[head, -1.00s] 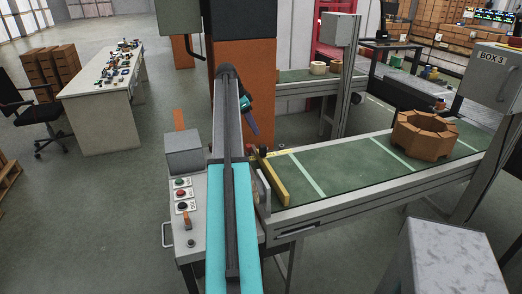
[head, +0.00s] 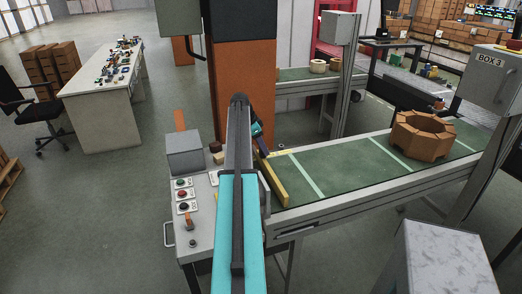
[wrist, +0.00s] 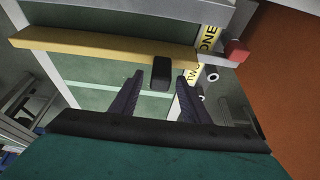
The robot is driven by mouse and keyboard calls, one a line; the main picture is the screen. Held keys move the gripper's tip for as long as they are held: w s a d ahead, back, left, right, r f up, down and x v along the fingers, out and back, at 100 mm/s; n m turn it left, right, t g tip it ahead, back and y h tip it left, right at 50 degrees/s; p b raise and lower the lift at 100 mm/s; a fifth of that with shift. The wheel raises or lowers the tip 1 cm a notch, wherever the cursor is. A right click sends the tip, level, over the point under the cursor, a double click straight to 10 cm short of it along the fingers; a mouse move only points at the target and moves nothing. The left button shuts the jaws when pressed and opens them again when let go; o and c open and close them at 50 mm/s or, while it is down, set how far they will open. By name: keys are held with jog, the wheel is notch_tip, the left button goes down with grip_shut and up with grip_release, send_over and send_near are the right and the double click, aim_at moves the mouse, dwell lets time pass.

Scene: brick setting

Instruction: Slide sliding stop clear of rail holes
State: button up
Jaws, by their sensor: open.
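The sliding stop is a yellow bar (head: 275,183) lying across the near end of the green conveyor. In the wrist view the yellow bar (wrist: 90,43) runs across the top, with a black block (wrist: 162,73) on its near side. My gripper (wrist: 158,78) is open, its two dark fingertips to the left and right of the black block; contact cannot be told. The rail carries yellow labels ONE (wrist: 208,38) and TWO (wrist: 193,74), with round holes or fittings beside them. A red knob (wrist: 237,51) sits near the bar's right end.
A control box with buttons (head: 183,194) stands left of my arm. An orange column (head: 228,85) rises close behind the gripper. A brown octagonal brick ring (head: 423,135) sits farther along the conveyor belt (head: 345,162), with clear belt between it and the bar.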

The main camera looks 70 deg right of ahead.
jog(key=shift+s+d+f, duration=0.1)
jog(key=shift+s+f, duration=0.05)
jog(key=shift+f, duration=0.25)
